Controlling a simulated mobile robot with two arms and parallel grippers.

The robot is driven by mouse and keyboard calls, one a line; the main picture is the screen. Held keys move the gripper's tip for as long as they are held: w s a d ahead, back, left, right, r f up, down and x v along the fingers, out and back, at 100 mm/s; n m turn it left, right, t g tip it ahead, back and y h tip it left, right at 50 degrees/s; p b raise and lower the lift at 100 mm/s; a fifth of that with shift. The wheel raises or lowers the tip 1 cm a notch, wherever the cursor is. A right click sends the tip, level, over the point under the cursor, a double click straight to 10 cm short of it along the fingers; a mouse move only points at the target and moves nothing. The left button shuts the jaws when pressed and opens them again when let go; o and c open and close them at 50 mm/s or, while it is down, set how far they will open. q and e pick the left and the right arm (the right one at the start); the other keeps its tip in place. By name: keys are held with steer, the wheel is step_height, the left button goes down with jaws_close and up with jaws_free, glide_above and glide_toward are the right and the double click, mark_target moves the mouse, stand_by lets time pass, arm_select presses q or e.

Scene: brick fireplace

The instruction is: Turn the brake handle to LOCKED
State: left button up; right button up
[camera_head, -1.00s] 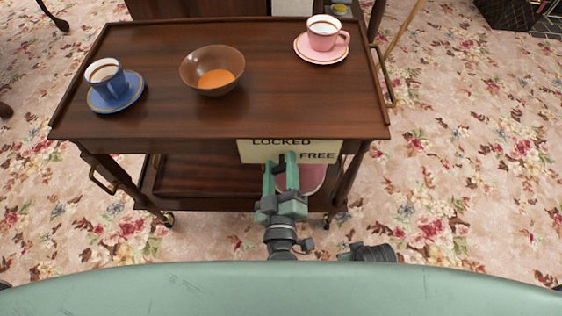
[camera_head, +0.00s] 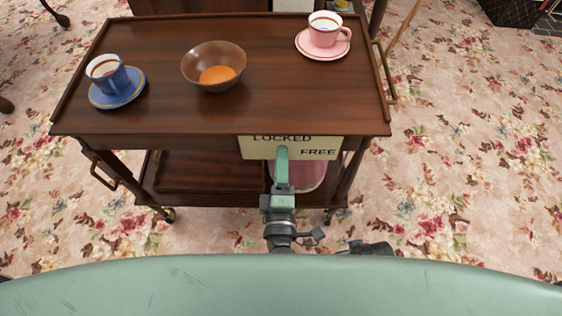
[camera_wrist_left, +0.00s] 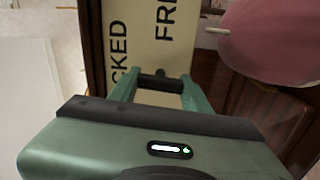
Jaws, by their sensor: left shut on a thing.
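The cream brake plate (camera_head: 258,149) on the trolley's front reads LOCKED at the top and FREE at the lower right. It shows turned sideways in the left wrist view (camera_wrist_left: 138,25). The dark brake handle (camera_wrist_left: 160,83) sits between the green fingers of my left gripper (camera_wrist_left: 158,92), which is shut on it. In the head view my left gripper (camera_head: 282,152) is at the plate, seen edge-on, and hides the handle. I cannot tell exactly which word the handle points at. My right gripper is not in view.
The wooden trolley (camera_head: 160,120) carries a blue cup (camera_head: 112,78) on a saucer, a brown bowl (camera_head: 213,62) and a pink cup (camera_head: 325,30) on a saucer. A pink object (camera_head: 305,175) sits on the lower shelf behind my gripper. Carpet is open on both sides.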

arm_select(q)
steer(key=shift+n, duration=0.3)
steer(key=o, duration=1.4)
steer(key=shift+c, duration=0.2)
steer(key=shift+s, duration=0.15)
steer(key=s, duration=0.7)
steer(key=shift+s, duration=0.3)
